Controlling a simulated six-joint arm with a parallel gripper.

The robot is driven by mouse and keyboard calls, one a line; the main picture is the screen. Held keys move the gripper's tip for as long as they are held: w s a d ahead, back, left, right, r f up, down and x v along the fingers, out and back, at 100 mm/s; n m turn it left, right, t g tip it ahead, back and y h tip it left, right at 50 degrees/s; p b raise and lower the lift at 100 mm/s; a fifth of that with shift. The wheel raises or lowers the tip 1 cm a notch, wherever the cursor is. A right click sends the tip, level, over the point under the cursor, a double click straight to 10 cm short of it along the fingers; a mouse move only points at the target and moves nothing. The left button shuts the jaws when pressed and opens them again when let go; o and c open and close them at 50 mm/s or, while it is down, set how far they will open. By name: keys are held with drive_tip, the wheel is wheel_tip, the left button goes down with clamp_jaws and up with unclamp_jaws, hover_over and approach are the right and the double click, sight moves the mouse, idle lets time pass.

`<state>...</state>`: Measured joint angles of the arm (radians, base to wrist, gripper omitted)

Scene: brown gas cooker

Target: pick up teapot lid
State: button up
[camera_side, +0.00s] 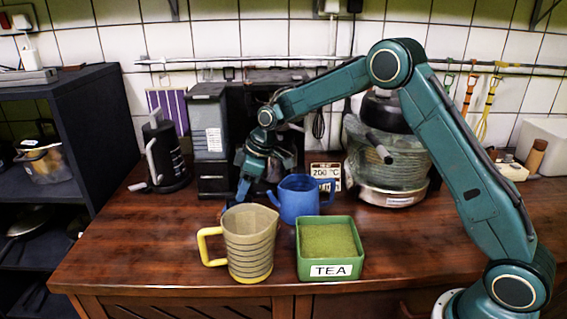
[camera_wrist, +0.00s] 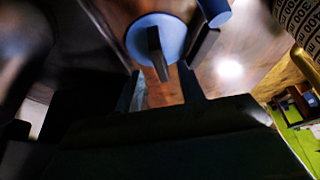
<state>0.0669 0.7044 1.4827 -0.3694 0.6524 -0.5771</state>
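In the camera_wrist view, a round, pale blue disc with a dark upright knob, which looks like the teapot lid (camera_wrist: 139,42), lies ahead of my fingers. My gripper (camera_wrist: 162,78) is open, its dark fingers apart with nothing between them. In the camera_side view, my gripper (camera_side: 255,190) points down just left of the blue teapot (camera_side: 299,203), low behind the measuring jug. The teapot stands upright, spout to the left and handle to the right. I cannot make out the lid in that view.
A beige measuring jug (camera_side: 249,245) with a yellow handle stands in front of my gripper. A green box labelled TEA (camera_side: 330,270) is front right. A black kettle (camera_side: 165,155), a grey-black machine (camera_side: 210,140) and a glass cooker (camera_side: 385,165) stand behind. The wooden counter (camera_side: 130,250) is free at left.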

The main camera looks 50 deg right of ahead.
drive_tip(key=shift+x, duration=1.85)
clamp_jaws()
